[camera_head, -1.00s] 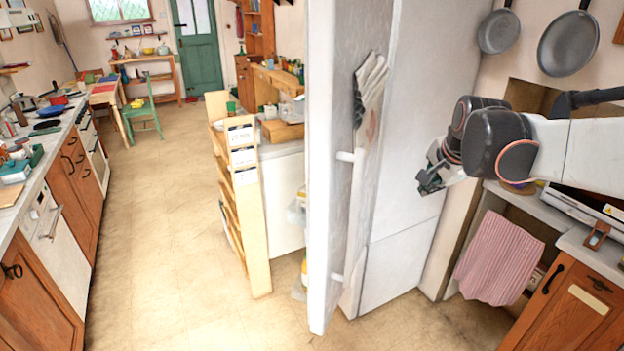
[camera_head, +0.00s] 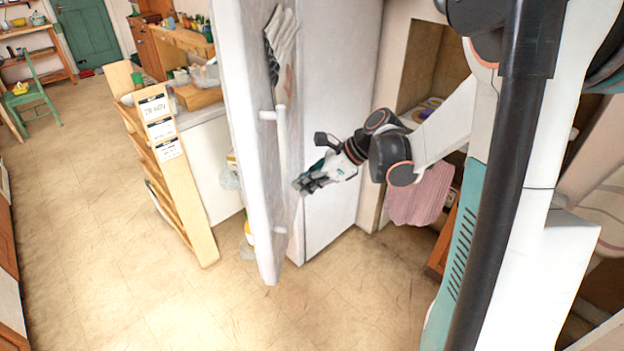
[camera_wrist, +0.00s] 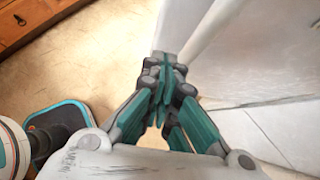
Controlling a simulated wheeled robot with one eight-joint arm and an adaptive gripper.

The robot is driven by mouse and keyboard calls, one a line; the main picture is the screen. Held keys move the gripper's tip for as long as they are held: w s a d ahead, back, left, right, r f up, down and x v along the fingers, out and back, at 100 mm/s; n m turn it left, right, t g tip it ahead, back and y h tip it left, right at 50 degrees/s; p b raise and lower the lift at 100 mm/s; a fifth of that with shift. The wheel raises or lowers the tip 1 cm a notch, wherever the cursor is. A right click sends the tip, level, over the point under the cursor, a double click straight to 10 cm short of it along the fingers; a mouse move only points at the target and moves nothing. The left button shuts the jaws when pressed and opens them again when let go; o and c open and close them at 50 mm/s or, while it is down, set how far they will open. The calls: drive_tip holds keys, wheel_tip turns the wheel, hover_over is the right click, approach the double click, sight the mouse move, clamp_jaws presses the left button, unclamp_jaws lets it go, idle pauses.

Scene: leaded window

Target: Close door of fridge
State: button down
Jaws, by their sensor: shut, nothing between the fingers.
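The white fridge door (camera_head: 243,150) stands open, seen nearly edge-on in the head view, with a long vertical handle (camera_head: 281,170) on its right-hand face. The white fridge body (camera_head: 340,100) is to its right. My gripper (camera_head: 300,187) is shut and empty, just right of the door handle, pointing left; whether it touches the door or handle I cannot tell. In the wrist view its fingers (camera_wrist: 165,70) are together, close to a white bar (camera_wrist: 205,30), with white fridge panels (camera_wrist: 260,75) to the right. The door's shelf side is mostly hidden.
A wooden rack (camera_head: 178,175) with labels stands left of the door, beside a white counter unit (camera_head: 210,160). A pink towel (camera_head: 420,195) hangs to the right. A grey-white glove or mitt (camera_head: 280,40) hangs at the door's top. Floor (camera_head: 110,240) at left is clear.

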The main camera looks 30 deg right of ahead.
sight(266, 199)
drive_tip(key=shift+w+a+f+b, duration=0.15)
drive_tip(key=shift+w+a+f, duration=0.45)
drive_tip(key=shift+a, duration=0.35)
drive_tip(key=shift+w+a+f+b, duration=0.15)
drive_tip(key=shift+w+a+f, duration=0.25)
drive_tip(key=shift+w+a, duration=0.5)
drive_tip(key=shift+w+a+f+b, duration=0.15)
drive_tip(key=shift+w+a+f, duration=0.35)
drive_tip(key=shift+a, duration=0.55)
drive_tip(key=shift+a, duration=0.1)
